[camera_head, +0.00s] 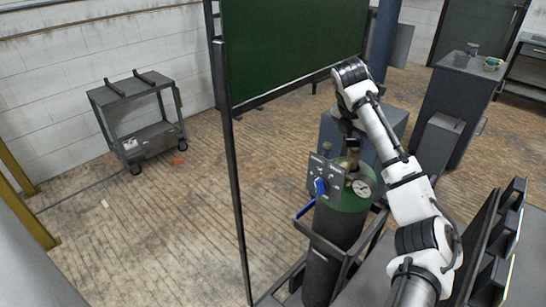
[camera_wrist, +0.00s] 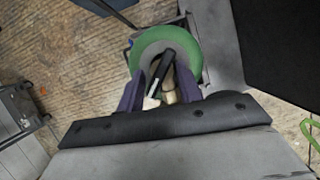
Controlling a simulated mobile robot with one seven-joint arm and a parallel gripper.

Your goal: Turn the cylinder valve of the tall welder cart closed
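The tall welder cart (camera_head: 318,243) holds an upright dark cylinder (camera_head: 338,222) with a green shoulder, which shows as a green ring in the wrist view (camera_wrist: 143,47). A brass valve (camera_head: 352,146) tops the cylinder. In the wrist view the valve's brass part (camera_wrist: 169,90) and a dark bar (camera_wrist: 160,72) over it show between my fingers. My gripper (camera_head: 349,133) points down over the valve from above. Its two purple-grey fingers (camera_wrist: 161,92) are apart, one on each side of the valve. I cannot tell whether they touch it.
A round gauge (camera_head: 361,188) and a grey plate with a blue lever (camera_head: 320,187) sit on the cylinder's front. A dark green screen (camera_head: 293,45) with a black post stands behind and left. A grey trolley (camera_head: 137,112) is by the wall.

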